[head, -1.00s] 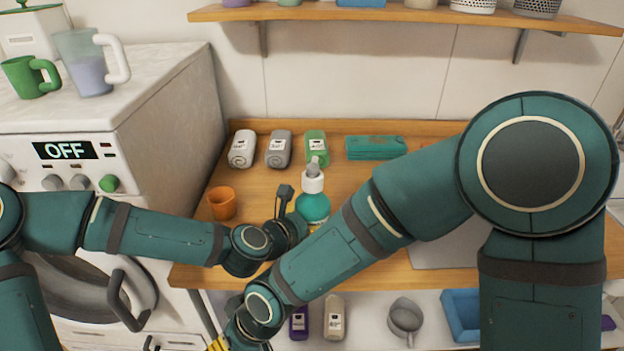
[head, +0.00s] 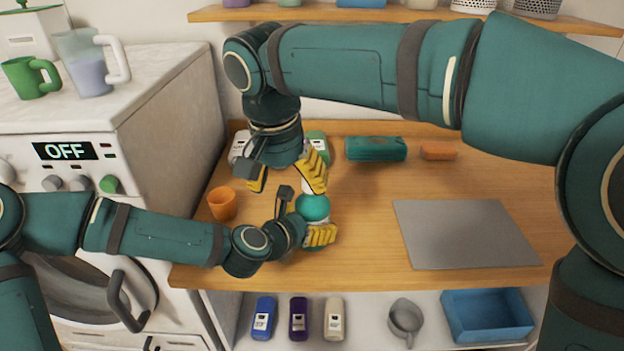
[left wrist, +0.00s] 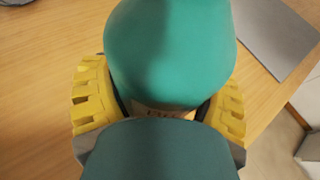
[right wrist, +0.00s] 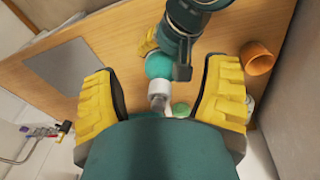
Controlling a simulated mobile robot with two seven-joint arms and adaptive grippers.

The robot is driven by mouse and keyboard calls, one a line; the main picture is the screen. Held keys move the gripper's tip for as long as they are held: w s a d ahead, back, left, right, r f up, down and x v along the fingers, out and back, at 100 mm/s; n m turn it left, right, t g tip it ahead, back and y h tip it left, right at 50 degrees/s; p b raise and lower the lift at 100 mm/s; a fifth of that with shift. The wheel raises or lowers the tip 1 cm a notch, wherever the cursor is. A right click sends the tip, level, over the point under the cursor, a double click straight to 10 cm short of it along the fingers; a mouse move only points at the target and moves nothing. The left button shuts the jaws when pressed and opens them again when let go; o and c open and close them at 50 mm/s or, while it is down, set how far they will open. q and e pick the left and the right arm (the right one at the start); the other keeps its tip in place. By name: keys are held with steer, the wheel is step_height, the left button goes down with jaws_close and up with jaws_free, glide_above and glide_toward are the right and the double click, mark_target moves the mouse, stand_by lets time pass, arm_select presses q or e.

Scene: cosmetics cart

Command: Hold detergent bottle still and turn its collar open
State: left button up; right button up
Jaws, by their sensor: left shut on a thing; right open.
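The detergent bottle has a teal body (head: 313,208) and stands upright on the wooden counter. Its body fills the middle of the left wrist view (left wrist: 170,55). My left gripper (head: 309,234) is shut on the body, with a yellow finger on each side. The white collar (right wrist: 158,88) and pump top show between the fingers in the right wrist view. My right gripper (head: 287,181) is open above the bottle, its fingers apart and not touching the collar. In the head view it mostly hides the collar.
An orange cup (head: 222,204) stands left of the bottle. Behind are several small bottles, partly hidden by my right arm, and a teal pack (head: 376,149). A grey mat (head: 465,233) lies on the right. Counter between bottle and mat is clear.

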steer(key=w+d+r+m, duration=0.1)
steer(key=w+m, duration=0.1)
steer(key=w, duration=0.1)
steer(key=w+d+r+m, duration=0.1)
steer(key=w+r+m, duration=0.1)
steer(key=w, duration=0.1)
steer(key=w+d+r+m+g+y, duration=0.1)
steer(key=w+r+m, duration=0.1)
steer(key=w, duration=0.1)
steer(key=shift+w+d+r+m, duration=0.1)
steer(key=shift+d+m, duration=0.2)
steer(key=shift+f, duration=0.4)
step_height(320, 180, down, 11)
steer(key=c, duration=1.3)
